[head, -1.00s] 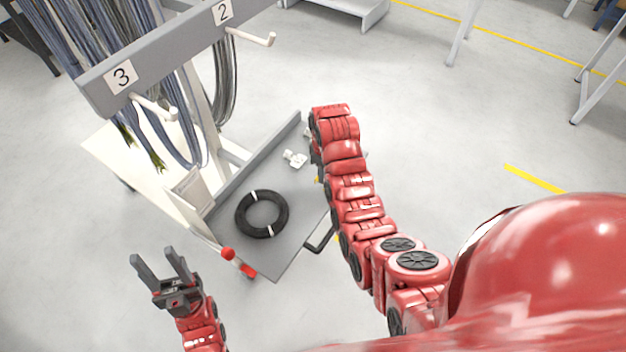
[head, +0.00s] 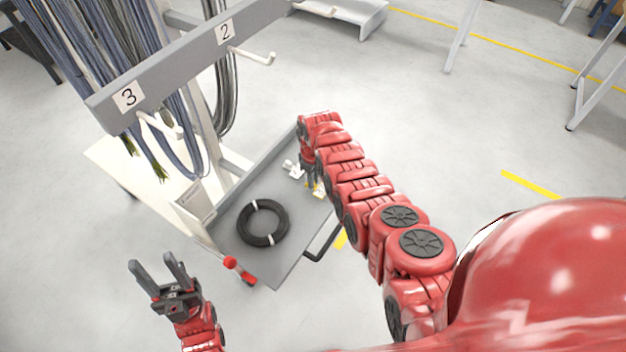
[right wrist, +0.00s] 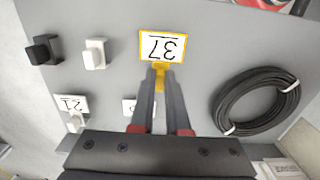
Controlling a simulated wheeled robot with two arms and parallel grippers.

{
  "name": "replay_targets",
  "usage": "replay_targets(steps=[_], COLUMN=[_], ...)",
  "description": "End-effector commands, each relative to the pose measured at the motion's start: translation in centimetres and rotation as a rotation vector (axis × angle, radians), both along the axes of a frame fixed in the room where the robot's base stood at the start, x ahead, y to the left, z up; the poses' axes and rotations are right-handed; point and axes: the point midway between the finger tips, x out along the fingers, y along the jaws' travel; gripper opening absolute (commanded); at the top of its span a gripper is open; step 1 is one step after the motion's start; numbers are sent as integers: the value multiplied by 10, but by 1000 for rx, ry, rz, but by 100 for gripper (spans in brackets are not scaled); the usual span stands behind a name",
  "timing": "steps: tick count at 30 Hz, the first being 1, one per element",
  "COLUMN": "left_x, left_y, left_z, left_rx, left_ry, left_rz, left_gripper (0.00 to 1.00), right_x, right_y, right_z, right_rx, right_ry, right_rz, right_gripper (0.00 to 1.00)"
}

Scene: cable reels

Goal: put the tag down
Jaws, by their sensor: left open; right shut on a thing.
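The tag is a white card marked 37 in a yellow frame with a yellow stem (right wrist: 163,47). My right gripper (right wrist: 160,72) is shut on its stem. In the head view my right gripper (head: 309,180) points down over the far right part of the grey tray (head: 283,262), with the tag (head: 318,191) at its tips. I cannot tell whether the tag touches the tray. My left gripper (head: 152,263) is open and empty, left of the tray's front corner.
A black cable coil (right wrist: 228,112) with white ties lies on the tray. A white tag marked 21 (right wrist: 72,104), a white clip (right wrist: 95,54) and a black clip (right wrist: 42,50) are also there. A rack beam (head: 190,62) with pegs and hanging cables stands behind, left.

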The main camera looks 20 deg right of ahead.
Motion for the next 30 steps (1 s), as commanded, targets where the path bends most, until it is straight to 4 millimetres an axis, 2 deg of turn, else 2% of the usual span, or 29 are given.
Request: replay_targets(steps=[18,19,23,24,30], left_x=[0,0,0,0,0], left_y=[0,0,0,0,0], left_z=[-6,-5,-4,-4,-4], left_rx=[0,0,0,0,0], left_ry=[0,0,0,0,0], left_rz=[0,0,0,0,0], left_gripper=[50,50,50,50,50], right_x=[-1,-1,-1,-1,-1], right_y=[1,0,0,0,0], right_z=[-14,-13,-12,-12,-12], right_rx=[1,1,1,1,1], right_ry=[0,0,0,0,0], right_rz=[-1,-1,-1,-1,-1], right_gripper=[0,17,40,43,43])
